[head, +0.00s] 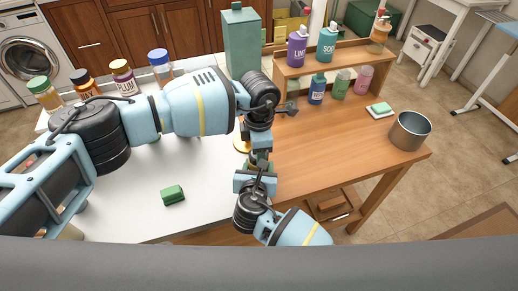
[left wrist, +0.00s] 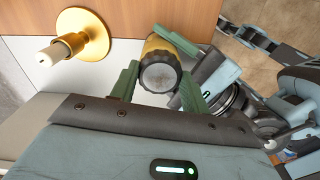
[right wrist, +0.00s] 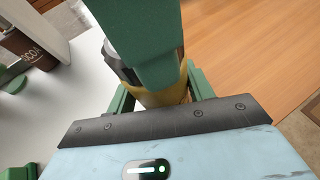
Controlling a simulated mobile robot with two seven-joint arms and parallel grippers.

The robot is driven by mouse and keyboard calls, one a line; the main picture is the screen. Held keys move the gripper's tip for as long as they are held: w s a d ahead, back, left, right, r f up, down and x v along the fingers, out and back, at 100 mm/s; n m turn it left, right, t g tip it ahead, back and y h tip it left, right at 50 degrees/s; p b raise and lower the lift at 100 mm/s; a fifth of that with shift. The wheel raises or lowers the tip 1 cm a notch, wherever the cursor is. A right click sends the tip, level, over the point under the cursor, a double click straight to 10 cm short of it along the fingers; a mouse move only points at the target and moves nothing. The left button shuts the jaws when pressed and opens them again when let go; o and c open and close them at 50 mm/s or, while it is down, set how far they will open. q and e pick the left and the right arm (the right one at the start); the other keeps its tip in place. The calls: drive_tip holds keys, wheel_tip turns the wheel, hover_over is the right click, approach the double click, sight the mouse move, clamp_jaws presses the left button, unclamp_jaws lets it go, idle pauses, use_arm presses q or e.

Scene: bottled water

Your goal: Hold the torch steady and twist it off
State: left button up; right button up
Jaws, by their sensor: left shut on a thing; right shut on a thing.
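The torch is a short cylinder with a yellow body and a dark ribbed end with a round grey face; it shows in the left wrist view (left wrist: 158,76). My left gripper (head: 260,152) is shut on the torch, with green fingers on both sides of the dark end. My right gripper (head: 257,172) is shut on the yellow body from the near side. In the right wrist view the yellow body (right wrist: 166,97) sits between my right fingers, and a large green left finger covers much of the torch. In the head view the grippers mostly hide it.
A gold round base with a post (left wrist: 85,38) stands beside the torch. A green block (head: 173,194) lies on the white top. Jars line the back left. A teal canister (head: 240,42), a bottle shelf (head: 330,62) and a metal pot (head: 410,131) stand behind and right. The wooden top's middle is clear.

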use_arm(q)
drive_tip(key=shift+r+m, duration=0.1)
drive_tip(key=shift+m, duration=0.2)
drive_tip(key=o, duration=1)
wheel_tip(320, 180, up, 12)
idle(0.3)
use_arm(e)
drive_tip(key=o, duration=1)
drive_tip(key=shift+s, duration=0.1)
